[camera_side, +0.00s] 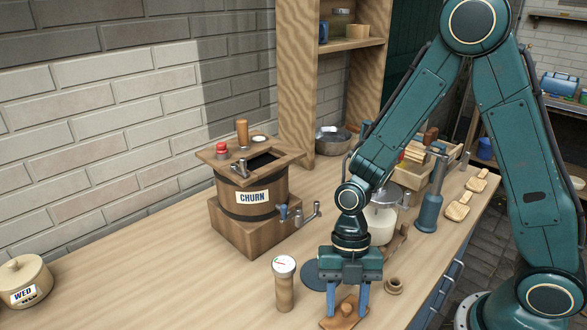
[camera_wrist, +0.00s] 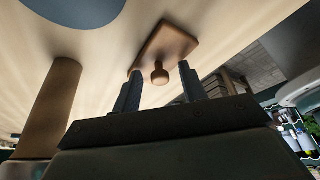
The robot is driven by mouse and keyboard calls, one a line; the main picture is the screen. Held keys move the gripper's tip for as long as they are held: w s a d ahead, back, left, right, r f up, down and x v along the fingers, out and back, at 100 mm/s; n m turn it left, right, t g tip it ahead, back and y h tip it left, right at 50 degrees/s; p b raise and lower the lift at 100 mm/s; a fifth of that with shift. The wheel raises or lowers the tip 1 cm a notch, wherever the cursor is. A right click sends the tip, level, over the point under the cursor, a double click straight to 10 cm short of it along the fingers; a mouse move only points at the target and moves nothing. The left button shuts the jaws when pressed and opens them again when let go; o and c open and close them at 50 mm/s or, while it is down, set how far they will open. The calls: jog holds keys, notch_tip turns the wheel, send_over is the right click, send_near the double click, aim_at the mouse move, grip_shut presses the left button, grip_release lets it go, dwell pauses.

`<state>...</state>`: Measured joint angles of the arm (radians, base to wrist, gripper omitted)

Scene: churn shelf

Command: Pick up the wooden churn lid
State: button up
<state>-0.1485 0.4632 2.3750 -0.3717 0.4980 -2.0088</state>
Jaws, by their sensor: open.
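The wooden churn lid (camera_side: 345,313) is a small flat brown board with a round knob, lying on the wooden counter near its front edge. In the wrist view the lid (camera_wrist: 170,44) shows its square plate and its knob between and beyond my fingers. My gripper (camera_side: 347,304) points down over the lid, its two blue fingers apart. The wrist view shows my gripper (camera_wrist: 158,86) open and empty, with the knob between the fingertips. I cannot tell whether the fingers touch the lid. The churn (camera_side: 252,200) is a wooden barrel with a dark rectangular opening on top.
A wooden cylinder with a dial (camera_side: 284,285) stands close left of my gripper. A dark blue disc (camera_side: 314,274) lies behind it. A white pot (camera_side: 380,224) and a small wooden ring (camera_side: 394,286) are nearby. The counter left of the cylinder is clear up to the round jar (camera_side: 22,283).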

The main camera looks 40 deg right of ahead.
aim_at(346, 304)
dwell(0.5)
grip_shut()
jog(key=shift+r, duration=0.1)
notch_tip(346, 304, up, 20)
dwell(0.9)
dwell(0.6)
